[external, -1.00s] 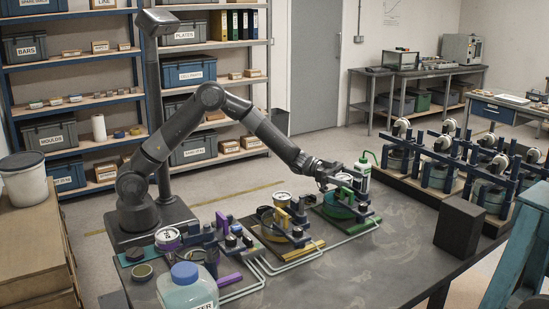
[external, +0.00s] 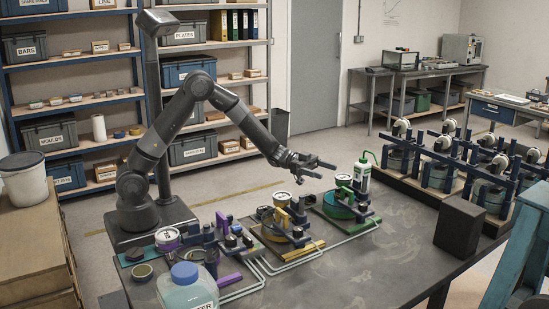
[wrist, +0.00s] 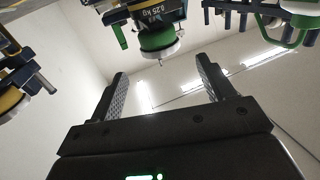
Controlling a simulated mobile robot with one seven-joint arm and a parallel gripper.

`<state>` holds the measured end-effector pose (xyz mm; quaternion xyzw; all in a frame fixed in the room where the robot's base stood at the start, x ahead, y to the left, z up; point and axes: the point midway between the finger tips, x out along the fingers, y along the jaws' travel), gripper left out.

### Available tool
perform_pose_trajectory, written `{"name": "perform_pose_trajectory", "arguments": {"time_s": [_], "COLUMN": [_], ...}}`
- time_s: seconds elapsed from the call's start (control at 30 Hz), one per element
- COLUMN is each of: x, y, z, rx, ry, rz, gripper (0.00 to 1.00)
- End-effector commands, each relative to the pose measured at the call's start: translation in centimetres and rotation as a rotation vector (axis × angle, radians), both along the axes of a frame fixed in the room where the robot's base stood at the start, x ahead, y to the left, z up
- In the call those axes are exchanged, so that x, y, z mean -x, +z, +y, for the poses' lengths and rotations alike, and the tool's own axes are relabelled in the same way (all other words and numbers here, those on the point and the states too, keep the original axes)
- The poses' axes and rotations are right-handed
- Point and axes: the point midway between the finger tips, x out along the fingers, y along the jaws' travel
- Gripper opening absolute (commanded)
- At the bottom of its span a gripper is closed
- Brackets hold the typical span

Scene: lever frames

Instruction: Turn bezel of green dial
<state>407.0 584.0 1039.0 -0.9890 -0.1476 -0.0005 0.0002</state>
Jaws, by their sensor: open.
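The green station (external: 352,222) stands at the right end of the row on the table. It has a green base, a teal-green round part and a white-topped round dial (external: 343,180) at its back. My gripper (external: 328,168) is raised behind and to the left of this dial, apart from it, with its fingers pointing right. In the wrist view my gripper (wrist: 161,68) is open with nothing between the fingers. A green round part (wrist: 158,42) with a pale rim shows beyond the fingertips, in a tilted view. The dial's face and markings are too small to read.
A yellow station (external: 285,232) and a purple station (external: 190,250) stand to the left on the table. A black block (external: 459,222) is at the right. The table's front middle is clear.

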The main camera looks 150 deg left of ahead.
Motion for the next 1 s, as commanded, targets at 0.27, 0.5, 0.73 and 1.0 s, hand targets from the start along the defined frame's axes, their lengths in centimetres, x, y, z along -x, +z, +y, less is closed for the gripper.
{"name": "perform_pose_trajectory", "arguments": {"time_s": [0.27,0.5,0.73,1.0], "x": [0.1,-0.6,-0.4,0.3], "y": [0.0,0.8,0.8,0.2], "z": [0.0,1.8,3.9,4.6], "rx": [0.000,-0.020,-0.021,0.000], "ry": [0.000,-0.121,-0.381,-0.522], "rz": [0.000,-0.035,-0.039,0.000], "gripper": [0.75,0.75,0.75,0.75]}}
